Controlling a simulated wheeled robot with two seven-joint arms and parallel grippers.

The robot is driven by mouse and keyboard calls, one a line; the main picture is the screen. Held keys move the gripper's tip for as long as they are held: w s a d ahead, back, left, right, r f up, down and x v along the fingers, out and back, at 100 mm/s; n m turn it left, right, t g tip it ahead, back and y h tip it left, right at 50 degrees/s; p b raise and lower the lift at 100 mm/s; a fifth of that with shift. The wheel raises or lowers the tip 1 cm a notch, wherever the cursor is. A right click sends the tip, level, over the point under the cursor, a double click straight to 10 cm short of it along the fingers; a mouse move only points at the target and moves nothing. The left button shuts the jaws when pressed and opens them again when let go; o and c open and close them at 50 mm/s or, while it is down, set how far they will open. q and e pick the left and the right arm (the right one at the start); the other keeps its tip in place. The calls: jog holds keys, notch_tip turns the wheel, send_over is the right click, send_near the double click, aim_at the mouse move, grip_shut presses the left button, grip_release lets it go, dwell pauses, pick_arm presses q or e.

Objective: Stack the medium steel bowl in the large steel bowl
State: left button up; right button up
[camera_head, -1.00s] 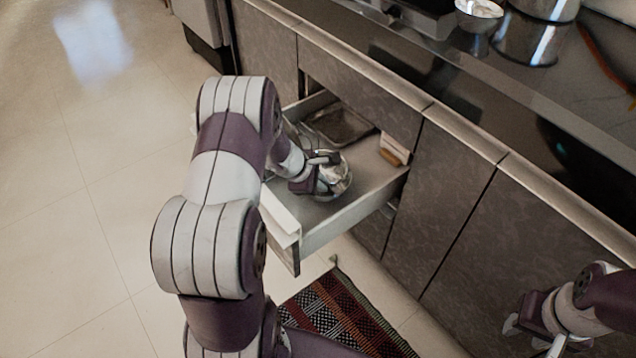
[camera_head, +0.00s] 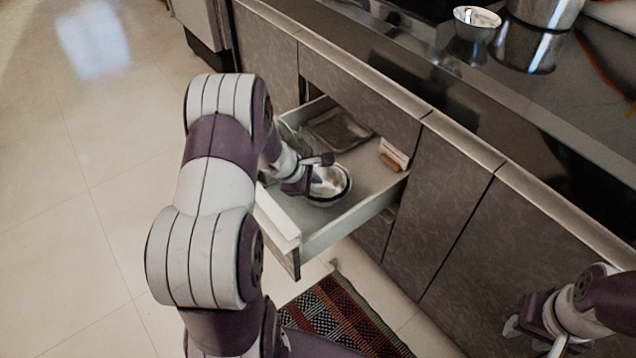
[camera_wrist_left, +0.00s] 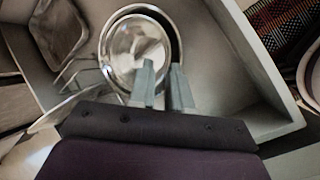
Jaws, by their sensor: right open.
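The medium steel bowl (camera_head: 328,180) is inside the open drawer, its shiny inside facing up. In the left wrist view the medium bowl (camera_wrist_left: 135,45) sits within a wider steel rim, the large steel bowl (camera_wrist_left: 174,30), with a dark gap between them at the right. How deep it rests cannot be told. In the head view the large bowl (camera_head: 328,204) shows only as a thin edge below it. My left gripper (camera_wrist_left: 162,72) is at the bowls' near edge, its fingers apart with a gap between them. My right gripper (camera_head: 533,336) is open and empty, far from the drawer.
The drawer (camera_head: 352,226) also holds a dark tray (camera_head: 338,130) at the back and a small brown item (camera_head: 390,160) at the right. Another metal bowl (camera_head: 477,20) and a big pot (camera_head: 545,12) are on the counter. A patterned rug (camera_head: 335,315) lies below.

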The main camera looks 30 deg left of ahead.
pick_arm(q)
jog(key=p+v, duration=0.3)
jog(key=v, duration=0.5)
jog(key=s+d+r+m+g+y, duration=0.1)
jog(key=s+d+r+m+g, duration=0.1)
jog(key=s+d+m, duration=0.4)
jog(key=s+d+r+m+g+y, duration=0.1)
jog(key=s+d+r+m, duration=0.3)
jog(key=m, duration=1.1)
jog(key=s+d+g, duration=0.1)
jog(key=s+d, duration=0.1)
jog(key=d, duration=0.2)
jog(key=shift+d+r+m+y, duration=0.2)
jog(key=shift+d+m+y, duration=0.1)
jog(key=shift+m, duration=0.1)
notch_tip(320, 180, up, 38)
jog(key=s+p, duration=0.1)
jog(key=p, duration=3.6)
jog(key=shift+s+f, duration=0.2)
jog(key=shift+s, duration=0.15)
jog(key=shift+w, duration=0.1)
